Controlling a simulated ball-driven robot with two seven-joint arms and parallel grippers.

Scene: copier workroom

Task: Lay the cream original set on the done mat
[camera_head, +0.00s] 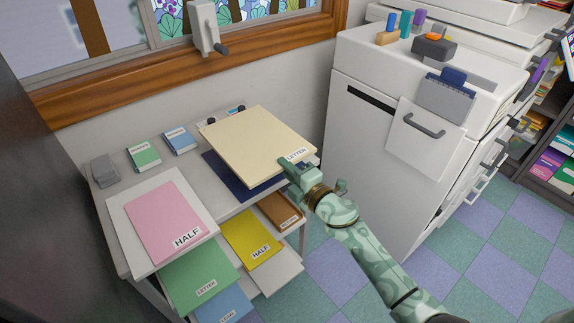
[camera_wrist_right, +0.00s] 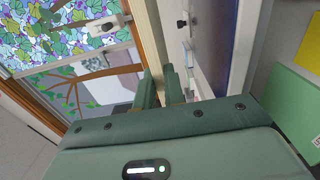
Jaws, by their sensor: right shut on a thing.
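The cream original set (camera_head: 258,140), a flat stack marked LETTER, is gripped at its near right corner by my right gripper (camera_head: 292,169). In the right wrist view my right gripper (camera_wrist_right: 160,88) is shut on the edge of the cream set (camera_wrist_right: 146,35). The set is over a dark blue mat (camera_head: 232,185) on the side table, apparently raised above it. The set covers most of this mat, so I see only its near part and no label on it. My left gripper is not in view.
A pink HALF sheet (camera_head: 165,215) lies on a white sheet at the table's left. Small green (camera_head: 144,156) and blue (camera_head: 181,140) boxes stand at the back. Lower shelves hold yellow (camera_head: 250,238), green and orange paper. A white copier (camera_head: 375,150) stands to the right.

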